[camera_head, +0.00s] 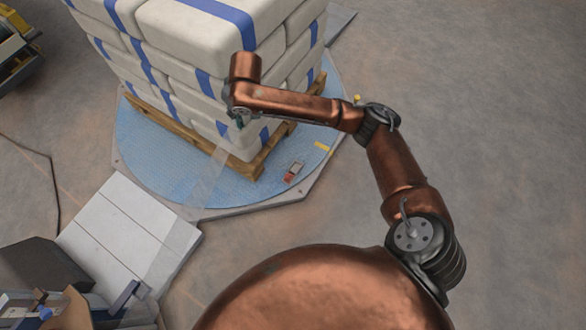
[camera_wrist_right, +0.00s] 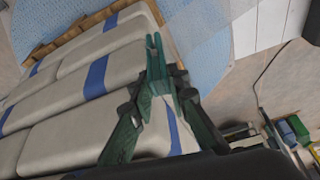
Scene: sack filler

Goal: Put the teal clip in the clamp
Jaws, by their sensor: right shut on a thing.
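My right gripper (camera_head: 240,118) is beside the near corner of the wrapped stack, its fingers mostly hidden by my arm in the head view. In the right wrist view its dark green fingers (camera_wrist_right: 158,95) are closed on the teal clip (camera_wrist_right: 154,58), a narrow piece with two upright prongs. The clip is held in front of the pale sacks. A small red-and-grey fitting (camera_head: 293,172) sits on the blue turntable; I cannot tell whether it is the clamp. My left gripper is not in view.
Pale sacks with blue bands (camera_head: 165,45) are stacked on a wooden pallet (camera_head: 190,136) on the round blue turntable (camera_head: 150,165). A clear film strip (camera_head: 207,172) runs toward a white panelled platform (camera_head: 128,228). A cardboard box (camera_head: 70,312) stands at lower left. The floor at right is clear.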

